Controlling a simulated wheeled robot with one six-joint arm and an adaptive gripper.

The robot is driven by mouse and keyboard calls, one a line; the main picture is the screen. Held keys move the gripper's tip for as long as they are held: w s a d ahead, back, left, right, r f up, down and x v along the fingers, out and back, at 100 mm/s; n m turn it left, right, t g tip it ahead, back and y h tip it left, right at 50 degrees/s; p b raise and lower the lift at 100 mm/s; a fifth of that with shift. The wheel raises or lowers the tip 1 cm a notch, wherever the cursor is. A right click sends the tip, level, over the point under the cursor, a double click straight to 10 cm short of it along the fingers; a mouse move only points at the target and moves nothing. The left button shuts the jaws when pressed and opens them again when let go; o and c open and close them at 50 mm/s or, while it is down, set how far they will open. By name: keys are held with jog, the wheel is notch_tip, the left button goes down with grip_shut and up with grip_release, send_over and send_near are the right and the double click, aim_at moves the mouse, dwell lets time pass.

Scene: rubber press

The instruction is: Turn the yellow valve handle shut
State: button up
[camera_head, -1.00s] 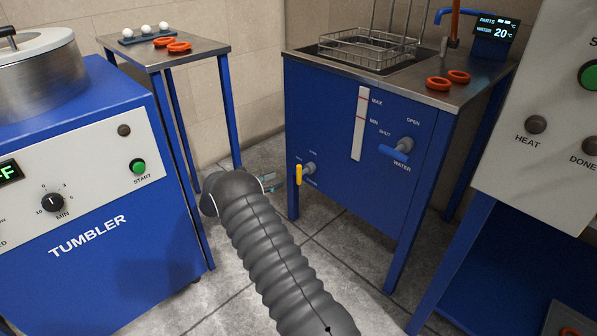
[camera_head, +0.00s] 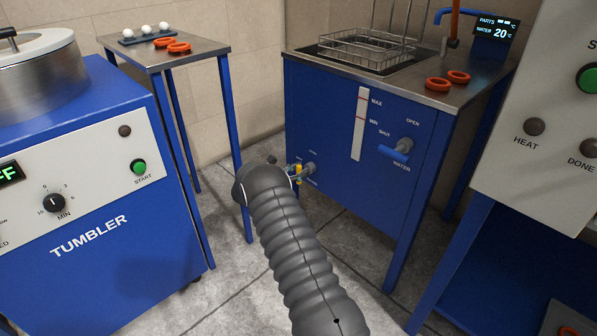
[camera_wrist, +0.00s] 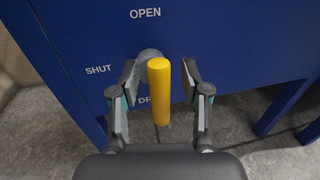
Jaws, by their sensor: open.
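The yellow valve handle (camera_wrist: 160,92) stands between the two fingers of my gripper (camera_wrist: 161,88) in the wrist view. The fingers are open, with a gap on each side of the handle. The handle is on a grey valve stem (camera_wrist: 149,54) on the blue tank front, under the word OPEN and right of SHUT. The handle's lower end points towards a partly hidden label starting with DR. In the head view the handle (camera_head: 296,170) is largely covered by my gripper (camera_head: 296,175) at the tank's lower left.
The blue tank (camera_head: 340,190) also carries a blue water handle (camera_head: 394,153) further right. A wire basket (camera_head: 368,50) and orange rings (camera_head: 438,84) are on its top. The tumbler (camera_head: 90,200) and a small table (camera_head: 205,48) stand to the left.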

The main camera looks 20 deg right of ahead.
grip_shut()
jog(key=shift+f+m+b, duration=0.1)
jog(key=shift+m+b, duration=0.2)
jog(key=shift+b, duration=0.2)
jog(key=m+b, duration=0.2)
jog(key=b, duration=0.1)
jog(key=m+b, duration=0.1)
jog(key=shift+s+d+f+m+y, duration=0.15)
jog(key=shift+s+f+m+y, duration=0.15)
jog(key=shift+s+y, duration=0.1)
jog(key=shift+s+d+f+m+t+y+b, duration=0.15)
jog(key=shift+m+t+y+b, duration=0.25)
jog(key=shift+m+b, duration=1.1)
jog(key=shift+s+f+m+t+y+b, duration=0.25)
jog(key=shift+f+m+t+y+b, duration=0.15)
jog(key=shift+m, duration=1.95)
jog(key=shift+s+d+f+m+t+y+b, duration=0.1)
jog(key=shift+s+m+t+y+b, duration=0.3)
jog(key=shift+m+b, duration=1.1)
jog(key=shift+w+m+p, duration=0.25)
jog(key=shift+m+p, duration=0.2)
jog(key=shift+m, duration=0.1)
